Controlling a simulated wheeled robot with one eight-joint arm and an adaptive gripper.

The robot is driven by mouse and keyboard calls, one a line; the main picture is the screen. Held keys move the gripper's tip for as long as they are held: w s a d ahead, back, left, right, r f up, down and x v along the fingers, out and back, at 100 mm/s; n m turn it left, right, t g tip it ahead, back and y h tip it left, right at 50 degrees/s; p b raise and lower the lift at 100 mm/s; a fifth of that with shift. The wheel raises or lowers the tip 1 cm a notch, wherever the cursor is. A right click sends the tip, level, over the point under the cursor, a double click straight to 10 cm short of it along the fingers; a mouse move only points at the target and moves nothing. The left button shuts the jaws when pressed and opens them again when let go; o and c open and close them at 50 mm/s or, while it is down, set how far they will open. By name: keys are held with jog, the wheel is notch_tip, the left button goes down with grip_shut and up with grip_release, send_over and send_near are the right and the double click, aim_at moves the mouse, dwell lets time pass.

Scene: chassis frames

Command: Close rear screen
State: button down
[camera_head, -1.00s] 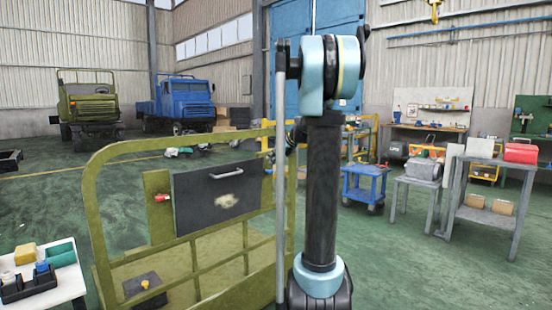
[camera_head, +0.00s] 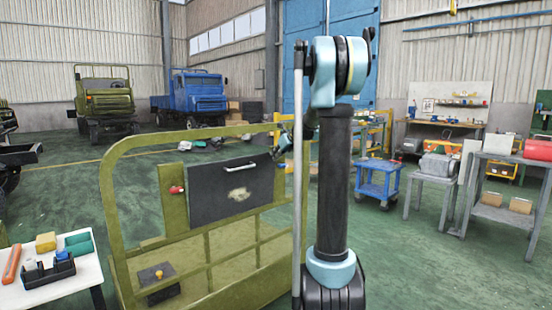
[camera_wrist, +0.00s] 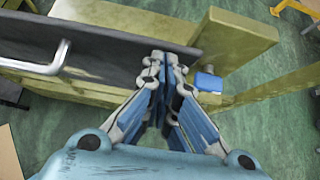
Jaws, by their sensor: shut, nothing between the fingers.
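The rear screen appears to be the dark panel (camera_head: 215,195) with a pale handle and a worn patch. It stands upright on the olive frame (camera_head: 125,215). In the wrist view, the dark panel (camera_wrist: 100,48) lies at the left, its handle (camera_wrist: 52,62) near the left edge. My gripper (camera_wrist: 166,60) is shut and empty, its fingertips by the panel's right end. I cannot tell whether they touch it. A small blue piece (camera_wrist: 208,82) sits on the frame just right of the fingers. In the head view, my gripper (camera_head: 283,145) is small and partly hidden, near the panel's upper right corner.
A red knob (camera_head: 175,189) is left of the panel. A dark box with a yellow knob (camera_head: 159,273) is low in the frame. A white table (camera_head: 75,285) with parts stands at left. A blue cart (camera_head: 380,182) and grey benches (camera_head: 490,212) stand right. Green floor lies between.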

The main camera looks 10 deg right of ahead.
jog(key=w+a, duration=0.1)
jog(key=w+a+r, duration=0.1)
jog(key=w, duration=0.1)
jog(key=shift+w+a, duration=0.15)
jog(key=shift+f, duration=0.1)
